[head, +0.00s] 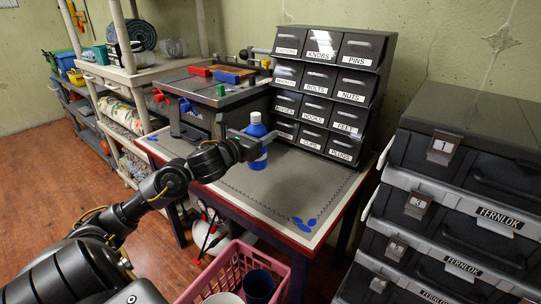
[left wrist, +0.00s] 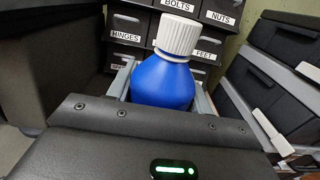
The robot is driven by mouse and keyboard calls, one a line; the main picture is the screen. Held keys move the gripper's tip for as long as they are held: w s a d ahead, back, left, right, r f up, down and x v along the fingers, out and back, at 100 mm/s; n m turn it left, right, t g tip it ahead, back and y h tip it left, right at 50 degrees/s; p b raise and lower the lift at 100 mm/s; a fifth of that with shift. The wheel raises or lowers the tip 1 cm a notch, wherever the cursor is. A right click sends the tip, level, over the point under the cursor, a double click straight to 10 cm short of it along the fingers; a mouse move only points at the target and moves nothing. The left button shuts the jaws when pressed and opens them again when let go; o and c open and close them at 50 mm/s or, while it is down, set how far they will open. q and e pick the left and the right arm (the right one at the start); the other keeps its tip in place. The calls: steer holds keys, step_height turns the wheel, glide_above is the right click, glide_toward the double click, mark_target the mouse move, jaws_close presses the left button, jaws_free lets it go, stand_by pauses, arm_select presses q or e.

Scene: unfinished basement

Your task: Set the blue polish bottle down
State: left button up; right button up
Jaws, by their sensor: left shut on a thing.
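The blue polish bottle (head: 256,140) has a pale label and stands upright at the middle of the workbench, in the head view. In the left wrist view the blue bottle (left wrist: 163,85) shows its white ribbed cap and sits between the two fingers. My left gripper (head: 253,147) is shut on the bottle, around its body. The bottle's base shows just over the grey mat (head: 283,189); I cannot tell whether it touches. My right gripper is not in view.
A labelled drawer cabinet (head: 327,98) stands behind the bottle, and a bench tool with clamps (head: 214,92) stands to its left. The mat's front right is clear except for flat blue shapes (head: 304,223). A pink basket (head: 236,272) and black cases (head: 447,200) stand nearby.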

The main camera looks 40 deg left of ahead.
arm_select(q)
steer(key=w+f, duration=0.4)
steer(key=f, duration=0.4)
steer(key=shift+w+d+f+b, duration=0.15)
steer(key=shift+w+f+b, duration=0.15)
steer(key=shift+b, duration=0.1)
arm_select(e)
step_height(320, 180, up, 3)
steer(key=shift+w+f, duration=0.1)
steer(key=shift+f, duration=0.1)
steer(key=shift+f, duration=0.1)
arm_select(q)
steer(key=o, duration=0.9)
steer(key=shift+f, duration=0.1)
steer(key=shift+c, duration=0.2)
steer(key=o, duration=0.4)
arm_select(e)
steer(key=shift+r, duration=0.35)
